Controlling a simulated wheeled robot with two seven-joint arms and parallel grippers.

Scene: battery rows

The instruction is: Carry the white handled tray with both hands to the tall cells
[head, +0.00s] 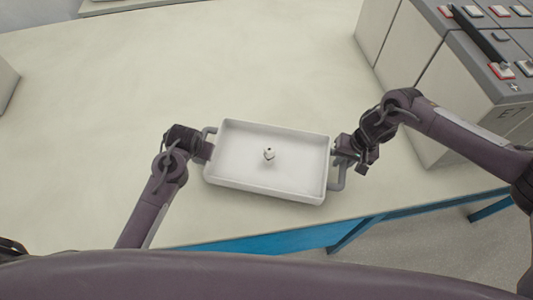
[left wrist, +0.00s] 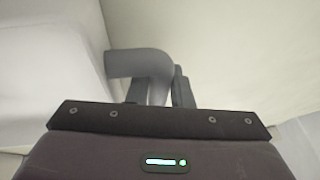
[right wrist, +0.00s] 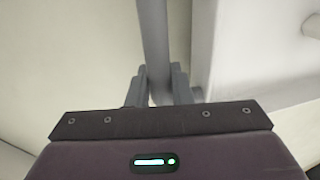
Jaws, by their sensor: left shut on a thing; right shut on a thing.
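The white handled tray (head: 230,181) is in the middle of the head view, over the pale table near its front edge. A small white object with a dark top (head: 268,155) is inside it, near the middle. My left gripper (head: 208,151) is shut on the tray's left grey handle, which also shows in the left wrist view (left wrist: 135,62). My right gripper (head: 341,158) is shut on the right grey handle, seen in the right wrist view (right wrist: 153,40). The tray looks about level; I cannot tell whether it touches the table.
Tall cells (head: 455,80) with grey tops stand at the right; one is marked E7, and a black bar links terminals on top. The pale table (head: 110,90) is clear behind and left of the tray. Its blue frame (head: 270,240) shows along the front edge.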

